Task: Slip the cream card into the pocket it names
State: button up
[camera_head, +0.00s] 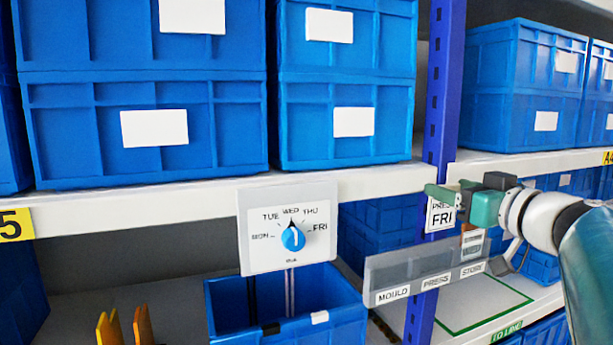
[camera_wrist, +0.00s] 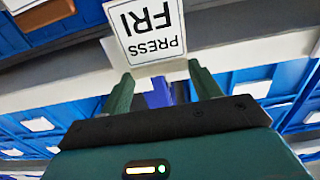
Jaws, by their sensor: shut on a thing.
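The cream card (camera_head: 440,216) reads PRESS FRI. My gripper (camera_head: 450,190) is shut on it, and the card hangs in front of the blue post, above the pocket strip. In the wrist view the card (camera_wrist: 146,28) shows upside down beyond the fingertips of my gripper (camera_wrist: 161,78). A clear grey pocket strip (camera_head: 408,269) carries the labels MOULD, PRESS and STORE from left to right. A white switch panel (camera_head: 262,258) has a blue rotary knob (camera_head: 293,238) with days MON to FRI. Its pointer stands up towards WED.
A slip with dark bars (camera_head: 472,243) stands at the strip's right part, above STORE. Blue bins (camera_head: 145,90) fill the shelves. An open blue bin (camera_head: 340,325) sits below the panel. A blue post (camera_head: 441,85) rises behind the card. Green lines mark a bare shelf patch (camera_head: 485,300).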

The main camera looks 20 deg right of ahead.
aim_at(441, 226)
jog(key=shift+w+f, duration=0.15)
jog(key=shift+f, duration=3.45)
jog(key=o, duration=1)
jog(key=shift+o, duration=0.2)
